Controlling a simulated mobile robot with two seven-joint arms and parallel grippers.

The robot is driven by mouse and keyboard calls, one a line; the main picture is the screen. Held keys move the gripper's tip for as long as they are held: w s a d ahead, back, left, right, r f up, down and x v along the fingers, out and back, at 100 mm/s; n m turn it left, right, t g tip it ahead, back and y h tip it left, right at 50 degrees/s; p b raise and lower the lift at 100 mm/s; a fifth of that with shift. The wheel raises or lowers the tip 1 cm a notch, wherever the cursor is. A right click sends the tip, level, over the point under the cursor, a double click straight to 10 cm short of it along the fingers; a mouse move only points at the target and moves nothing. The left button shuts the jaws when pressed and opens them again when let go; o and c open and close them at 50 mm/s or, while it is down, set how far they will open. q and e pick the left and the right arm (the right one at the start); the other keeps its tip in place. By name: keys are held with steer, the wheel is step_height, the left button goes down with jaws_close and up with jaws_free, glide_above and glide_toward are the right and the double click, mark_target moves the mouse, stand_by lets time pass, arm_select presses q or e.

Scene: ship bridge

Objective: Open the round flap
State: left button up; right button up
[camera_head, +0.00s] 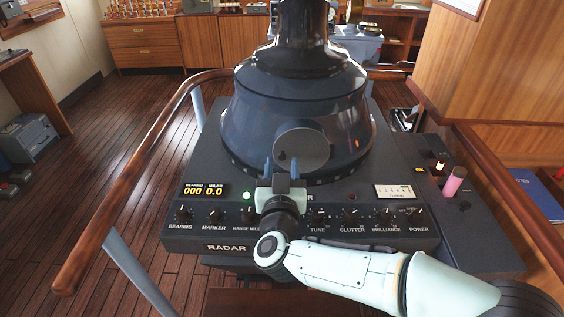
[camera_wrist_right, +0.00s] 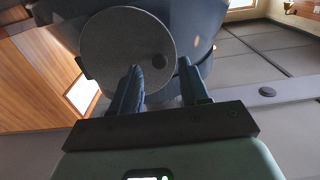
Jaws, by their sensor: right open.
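The round flap (camera_head: 302,148) is a grey disc on the front of the dark radar housing (camera_head: 300,95). It lies flat over its place and looks closed. A small dark round spot shows on its lower left in the head view. In the right wrist view the flap (camera_wrist_right: 118,50) fills the upper left, with the dark spot on its right side. My right gripper (camera_head: 284,168) is open and empty, its fingers pointing at the flap's lower left edge. In the wrist view its two fingers (camera_wrist_right: 165,82) are apart near the dark spot; contact cannot be told. My left gripper is out of view.
The radar panel (camera_head: 330,212) with several knobs lies under my right arm. A pink cylinder (camera_head: 453,182) stands on the right side panel. A wooden handrail (camera_head: 140,165) curves around the left side.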

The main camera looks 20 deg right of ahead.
steer(key=shift+x, duration=0.8)
jaws_close()
